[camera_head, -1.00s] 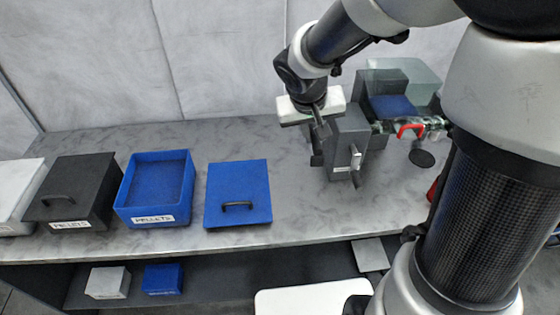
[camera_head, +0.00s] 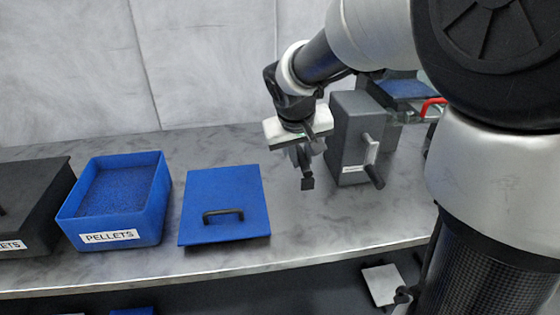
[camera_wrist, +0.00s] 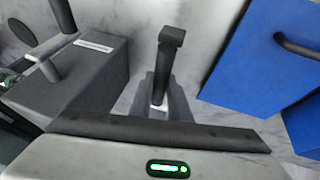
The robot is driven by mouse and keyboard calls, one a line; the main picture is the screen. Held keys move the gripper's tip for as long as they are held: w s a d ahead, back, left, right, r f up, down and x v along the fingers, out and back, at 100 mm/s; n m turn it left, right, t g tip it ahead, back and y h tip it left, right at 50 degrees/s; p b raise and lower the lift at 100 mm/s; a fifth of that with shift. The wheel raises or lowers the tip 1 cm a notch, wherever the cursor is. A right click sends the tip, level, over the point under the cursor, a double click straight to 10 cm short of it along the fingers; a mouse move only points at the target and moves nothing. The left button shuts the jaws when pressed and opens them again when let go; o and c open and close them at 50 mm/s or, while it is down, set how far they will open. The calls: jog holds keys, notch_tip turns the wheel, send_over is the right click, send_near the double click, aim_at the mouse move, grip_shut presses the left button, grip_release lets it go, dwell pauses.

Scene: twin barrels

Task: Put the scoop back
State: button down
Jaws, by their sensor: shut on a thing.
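My gripper (camera_head: 301,152) is shut on a dark, slim tool (camera_head: 307,182) that appears to be the scoop. It is held above the worktop between the blue lid and the grey box with a crank. In the wrist view my gripper (camera_wrist: 162,98) has the tool's black bar (camera_wrist: 170,52) pointing away with a crosswise end. The scoop's bowl cannot be made out. The open blue bin (camera_head: 115,205), labelled PELLETS, stands left of the lid and holds blue pellets.
The blue lid (camera_head: 225,205) with a black handle lies flat on the worktop. The grey crank box (camera_head: 358,130) stands just right of my gripper. A black lidded bin (camera_head: 30,200) stands at the far left. Worktop in front of the crank box is clear.

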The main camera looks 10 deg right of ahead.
notch_tip(320, 180, down, 8)
jog(key=b, duration=0.2)
jog(key=shift+f+b, duration=0.2)
jog(key=shift+b, duration=0.2)
jog(key=shift+f, duration=0.15)
jog(key=c, duration=1.7)
grip_release()
jog(key=shift+o, duration=0.2)
jog(key=shift+r, duration=0.5)
jog(key=p+v, duration=0.4)
jog(key=v, duration=0.7)
jog(key=shift+s+r, duration=0.15)
jog(key=shift+s, duration=0.05)
jog(key=shift+a, duration=0.2)
